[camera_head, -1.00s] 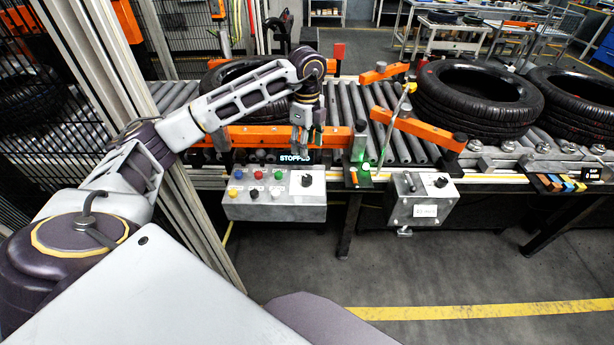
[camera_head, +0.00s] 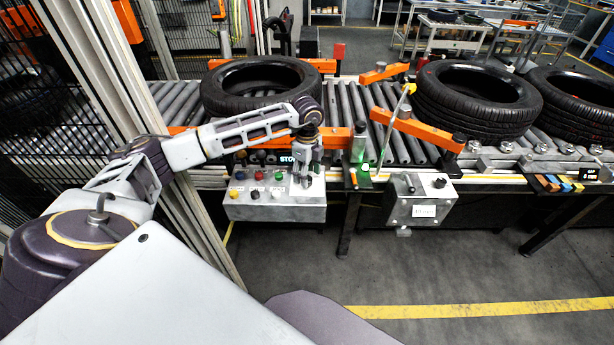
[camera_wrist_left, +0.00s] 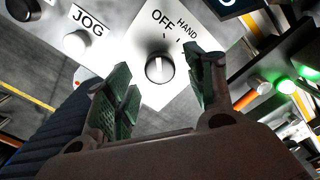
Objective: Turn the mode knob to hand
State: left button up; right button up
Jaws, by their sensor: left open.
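The mode knob (camera_wrist_left: 160,68) is a round black knob with a light pointer line on a white plate marked OFF and HAND. In the wrist view its pointer is roughly upright, toward the OFF side. My left gripper (camera_head: 306,183) is open at the right end of the grey button panel (camera_head: 280,212). In the wrist view the green-padded fingers of my left gripper (camera_wrist_left: 164,80) stand on either side of the knob, with visible gaps. Whether they reach its depth I cannot tell. In the head view the gripper hides the knob. My right gripper is not in view.
Coloured buttons (camera_head: 258,176) sit left of the knob on the panel. A tyre (camera_head: 262,88) lies on the roller conveyor behind my arm, with an orange bar (camera_head: 335,137) in front. Another small box (camera_head: 422,207) with a black knob stands to the right.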

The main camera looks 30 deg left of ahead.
pick_arm(q)
jog(key=shift+f, duration=1.1)
jog(key=c, duration=1)
jog(key=shift+c, duration=0.2)
